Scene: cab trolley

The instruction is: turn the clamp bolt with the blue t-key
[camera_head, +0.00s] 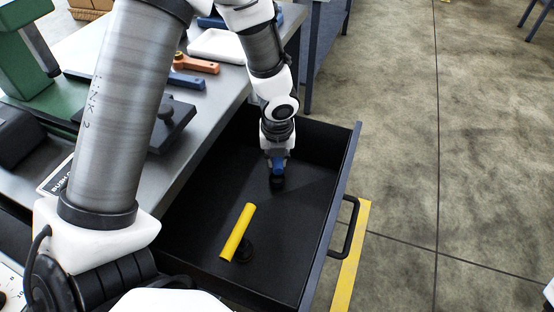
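My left gripper (278,155) points down into the open black drawer (340,190), toward its far end. A blue piece (279,166) shows at its fingertips, with a round black end (277,183) below it; this looks like the blue T-key. The fingers cover part of it, and I cannot tell whether they are closed on it. A yellow bar-shaped handle (238,232) on a black round base (244,250) stands in the drawer's nearer part. I cannot make out the clamp bolt. My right gripper is out of view.
The grey bench (215,105) left of the drawer holds a green machine (25,65), a dark plate with a knob (172,125), blue (187,81) and orange (198,64) tools and a white tray (217,46). The drawer handle (346,228) sticks out right.

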